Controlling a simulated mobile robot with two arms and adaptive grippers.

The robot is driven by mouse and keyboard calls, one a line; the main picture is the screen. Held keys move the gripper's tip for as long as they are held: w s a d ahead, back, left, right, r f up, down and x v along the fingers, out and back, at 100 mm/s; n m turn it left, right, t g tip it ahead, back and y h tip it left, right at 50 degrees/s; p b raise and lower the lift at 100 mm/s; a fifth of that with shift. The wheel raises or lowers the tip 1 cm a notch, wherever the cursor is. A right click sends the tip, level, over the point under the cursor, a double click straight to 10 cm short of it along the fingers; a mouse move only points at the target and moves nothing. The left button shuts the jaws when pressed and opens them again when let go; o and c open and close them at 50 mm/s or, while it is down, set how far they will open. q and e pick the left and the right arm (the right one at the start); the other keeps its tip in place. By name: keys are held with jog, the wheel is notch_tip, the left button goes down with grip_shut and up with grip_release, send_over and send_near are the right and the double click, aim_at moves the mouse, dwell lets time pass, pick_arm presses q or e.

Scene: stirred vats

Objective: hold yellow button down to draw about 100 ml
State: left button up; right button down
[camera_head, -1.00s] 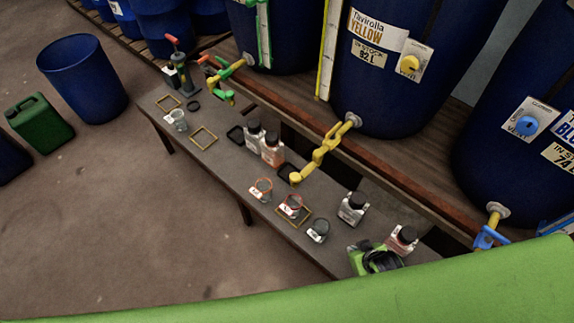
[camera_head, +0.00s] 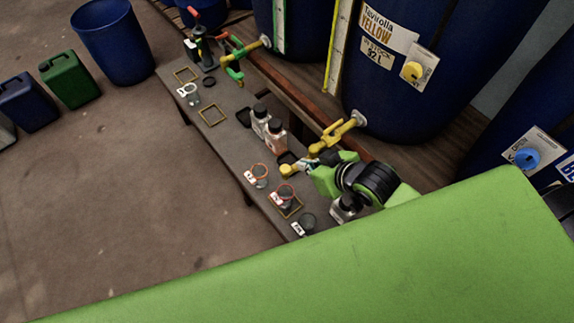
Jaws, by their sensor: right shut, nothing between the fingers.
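The yellow vat (camera_head: 395,100) is a dark blue barrel labelled Tavirolla Yellow, with a round yellow knob (camera_head: 413,71) on a white plate. A yellow tap (camera_head: 333,136) sticks out from its base over the bench. The tap's rounded yellow end (camera_head: 290,170) shows left of my right gripper (camera_head: 307,166). The gripper is shut and empty, close beside the tap's outer part, covering some of it; I cannot tell whether they touch. Below the tap's end stand red-rimmed beakers, one (camera_head: 259,176) and another (camera_head: 285,194) on a square frame. My left gripper is out of view.
A narrow grey bench (camera_head: 226,136) carries two bottles (camera_head: 275,136), a clear beaker (camera_head: 189,94) and square frames. A dark-rimmed cup (camera_head: 305,222) stands near my arm. A green tap (camera_head: 234,72) and a blue-knobbed vat (camera_head: 527,158) flank the yellow one.

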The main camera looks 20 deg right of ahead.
jog(key=p, duration=0.1)
send_over(283, 166)
jog(key=s+d, duration=0.1)
jog(key=s, duration=0.2)
notch_tip(283, 166, down, 6)
jog(key=f, duration=0.3)
jog(key=shift+w+f, duration=0.2)
jog(key=shift+f, duration=0.9)
